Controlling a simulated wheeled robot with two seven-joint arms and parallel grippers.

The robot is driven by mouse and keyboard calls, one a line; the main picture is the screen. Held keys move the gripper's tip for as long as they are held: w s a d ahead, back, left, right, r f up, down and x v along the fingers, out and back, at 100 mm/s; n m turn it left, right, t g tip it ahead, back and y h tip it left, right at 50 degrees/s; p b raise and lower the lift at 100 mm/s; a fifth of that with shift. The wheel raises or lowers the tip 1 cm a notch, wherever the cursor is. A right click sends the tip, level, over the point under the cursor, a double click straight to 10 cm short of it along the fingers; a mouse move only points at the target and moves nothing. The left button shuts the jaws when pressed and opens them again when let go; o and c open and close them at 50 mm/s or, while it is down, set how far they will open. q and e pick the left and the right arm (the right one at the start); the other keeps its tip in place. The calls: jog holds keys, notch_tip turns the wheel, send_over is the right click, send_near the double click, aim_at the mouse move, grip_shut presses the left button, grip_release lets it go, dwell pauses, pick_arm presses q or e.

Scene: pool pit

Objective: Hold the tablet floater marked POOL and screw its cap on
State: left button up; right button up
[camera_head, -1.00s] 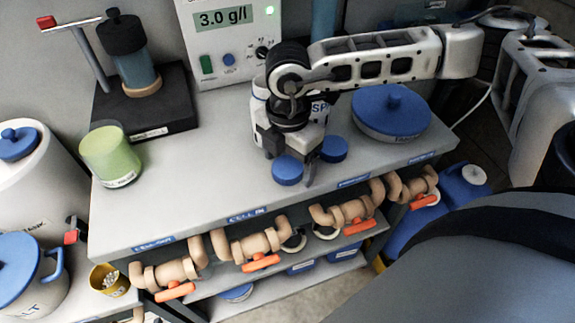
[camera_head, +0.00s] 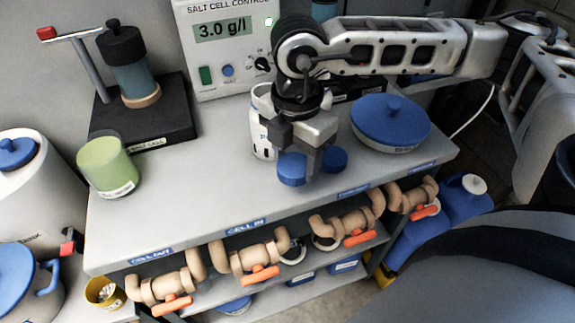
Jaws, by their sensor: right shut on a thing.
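My right gripper (camera_head: 297,158) comes in from the right over the grey bench top and is shut on the left-hand blue cap (camera_head: 291,172). A second blue cap (camera_head: 334,158) sits just right of it, partly behind the gripper. A white tablet floater (camera_head: 262,128) stands upright behind and left of the gripper. Its lettering is mostly hidden, so I cannot tell if it reads POOL. The gripper hides what stands directly behind it. My left gripper is not in view.
A large blue-lidded tub (camera_head: 391,125) stands to the right. A green cup (camera_head: 107,165) and a black stand (camera_head: 144,118) are on the left. The salt cell control box (camera_head: 225,55) is behind. Bench space between the green cup and floater is clear.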

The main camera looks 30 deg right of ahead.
pick_arm(q)
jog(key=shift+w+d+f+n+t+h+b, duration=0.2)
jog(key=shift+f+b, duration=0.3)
jog(key=shift+b, duration=0.9)
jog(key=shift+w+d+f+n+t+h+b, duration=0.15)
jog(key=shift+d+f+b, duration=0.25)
jog(key=shift+b, duration=1)
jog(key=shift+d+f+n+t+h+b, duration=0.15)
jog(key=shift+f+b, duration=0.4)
jog(key=shift+b, duration=0.85)
pick_arm(e)
jog(key=s+r, duration=0.7)
jog(key=s, duration=0.4)
jog(key=shift+s+a, duration=0.15)
jog(key=shift+s, duration=0.2)
jog(key=shift+r, duration=0.1)
